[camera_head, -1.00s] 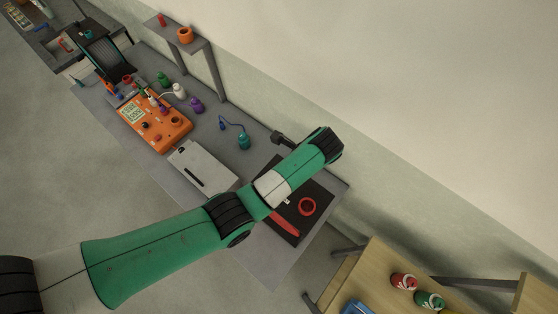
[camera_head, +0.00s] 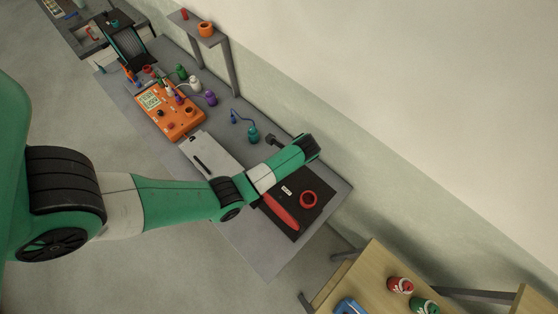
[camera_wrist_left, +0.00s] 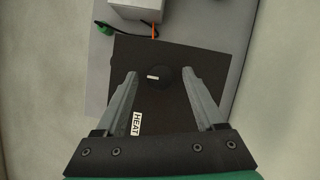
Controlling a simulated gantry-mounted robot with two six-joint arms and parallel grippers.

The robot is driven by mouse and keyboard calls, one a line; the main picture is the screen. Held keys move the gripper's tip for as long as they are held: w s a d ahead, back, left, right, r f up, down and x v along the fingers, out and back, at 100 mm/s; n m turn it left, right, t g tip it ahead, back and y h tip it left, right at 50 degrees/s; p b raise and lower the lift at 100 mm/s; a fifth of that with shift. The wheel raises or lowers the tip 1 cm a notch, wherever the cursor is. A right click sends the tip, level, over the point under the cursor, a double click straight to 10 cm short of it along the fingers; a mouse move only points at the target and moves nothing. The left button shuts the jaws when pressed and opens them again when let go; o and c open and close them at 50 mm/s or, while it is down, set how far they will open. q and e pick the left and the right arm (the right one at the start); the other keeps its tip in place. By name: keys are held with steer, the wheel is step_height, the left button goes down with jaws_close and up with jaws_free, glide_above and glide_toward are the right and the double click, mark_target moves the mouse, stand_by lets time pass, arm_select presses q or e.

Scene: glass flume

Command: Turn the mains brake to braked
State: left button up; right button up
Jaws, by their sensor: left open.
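My left gripper (camera_wrist_left: 160,73) is open in the left wrist view, one finger on each side of a round black knob (camera_wrist_left: 165,76). A short white mark on the knob lies across the picture, at its left side. No contact with the knob shows. The knob sits on a black panel (camera_wrist_left: 185,112) with a white "HEAT" label (camera_wrist_left: 136,124). I cannot read any brake or mains label.
On the grey bench, a pale box (camera_head: 215,158), an orange meter (camera_head: 168,112) and a teal bottle with a cable (camera_head: 253,135) stand beside the panel. A shelf (camera_head: 205,32) rises at the back. A wooden table (camera_head: 385,265) with cans stands at right.

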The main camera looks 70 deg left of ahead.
arm_select(q)
steer(key=shift+c, duration=0.2)
jaws_close()
steer(key=shift+m, duration=0.3)
steer(key=m+t, duration=0.1)
steer(key=m, duration=0.2)
steer(key=m+t+y, duration=0.1)
steer(key=m, duration=0.2)
steer(key=shift+s+d, duration=0.1)
steer(key=shift+s, duration=0.05)
steer(key=m+t, duration=0.1)
steer(key=m, duration=0.2)
steer(key=m+t, duration=0.2)
steer(key=m, duration=0.1)
steer(key=shift+s+r+m, duration=0.1)
steer(key=shift+s+m, duration=0.05)
steer(key=shift+m, duration=0.25)
